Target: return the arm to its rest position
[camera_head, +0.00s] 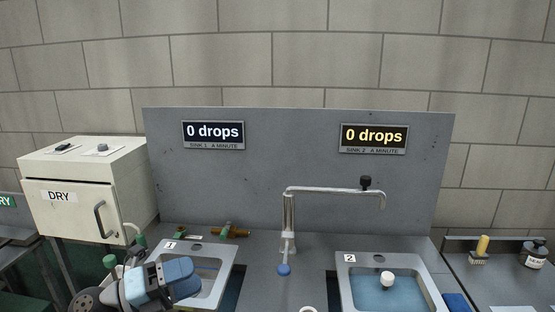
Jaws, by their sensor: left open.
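My left gripper (176,279), with blue and grey parts, is at the lower left, in front of sink 1 (222,266). It hides part of that basin. It is open, and I see nothing held in it. My left arm comes in from the bottom left edge. My right arm and gripper are not in view.
A tall metal tap (289,215) with a dark knob (365,183) stands between the sinks. Sink 2 (431,288) holds blue water and a white stopper (387,279). A white DRY cabinet (75,207) stands left.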

